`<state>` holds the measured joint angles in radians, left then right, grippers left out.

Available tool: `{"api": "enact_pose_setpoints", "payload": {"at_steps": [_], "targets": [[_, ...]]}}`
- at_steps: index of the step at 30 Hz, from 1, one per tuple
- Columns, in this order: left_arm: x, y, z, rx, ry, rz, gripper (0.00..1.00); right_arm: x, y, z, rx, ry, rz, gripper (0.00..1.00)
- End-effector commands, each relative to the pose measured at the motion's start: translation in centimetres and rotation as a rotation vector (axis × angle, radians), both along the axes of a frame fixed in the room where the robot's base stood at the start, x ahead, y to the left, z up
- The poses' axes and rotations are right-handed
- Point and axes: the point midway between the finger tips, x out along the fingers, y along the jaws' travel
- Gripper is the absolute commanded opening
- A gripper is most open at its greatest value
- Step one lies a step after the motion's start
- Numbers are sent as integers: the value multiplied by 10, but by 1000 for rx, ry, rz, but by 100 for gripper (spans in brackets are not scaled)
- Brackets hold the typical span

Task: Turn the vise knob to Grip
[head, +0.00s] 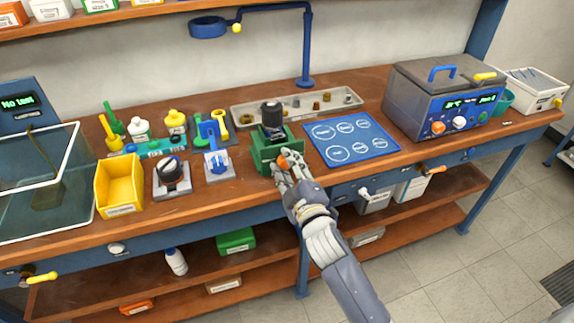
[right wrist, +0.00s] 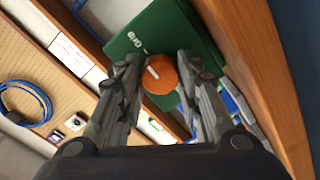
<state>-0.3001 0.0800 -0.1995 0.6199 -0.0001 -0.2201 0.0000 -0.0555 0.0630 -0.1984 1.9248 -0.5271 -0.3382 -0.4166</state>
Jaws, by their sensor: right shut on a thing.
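The green vise (head: 262,156) stands at the front edge of the bench with a dark cylindrical part (head: 271,115) upright in it. Its orange knob (head: 283,161) is on the front face. The knob also shows in the right wrist view (right wrist: 161,76), with a white pointer mark angled toward the upper left. A small white label (right wrist: 137,43) is printed on the green face there; its text is rotated and hard to read. My right gripper (head: 288,160) is shut on the knob, one finger on each side. My left gripper is out of view.
A blue mat (head: 349,157) with white circles lies right of the vise, and a parts tray (head: 240,118) is behind it. A blue fixture (head: 217,165) and yellow bin (head: 103,185) are left. A grey-blue machine (head: 402,115) stands at the right.

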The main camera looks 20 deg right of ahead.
Motion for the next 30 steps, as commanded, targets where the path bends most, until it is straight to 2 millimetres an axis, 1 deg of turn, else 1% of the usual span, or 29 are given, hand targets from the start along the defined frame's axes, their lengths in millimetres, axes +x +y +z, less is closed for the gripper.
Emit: {"api": "enact_pose_setpoints", "payload": {"at_steps": [10,11,12,13,14,25,29,30], "targets": [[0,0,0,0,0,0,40,0,-1,0,6,1,-2,9],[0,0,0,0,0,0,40,0,-1,0,6,1,-2,35],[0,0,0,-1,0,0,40,0,0,0,6,1,-2,44],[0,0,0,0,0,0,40,0,0,0,5,1,-2,50],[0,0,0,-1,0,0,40,0,0,0,5,1,-1,53],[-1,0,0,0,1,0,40,-2,0,0,4,1,1,53],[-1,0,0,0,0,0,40,-13,0,-1,4,2,0,53],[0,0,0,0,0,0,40,-19,0,-2,4,2,0,53]]}}
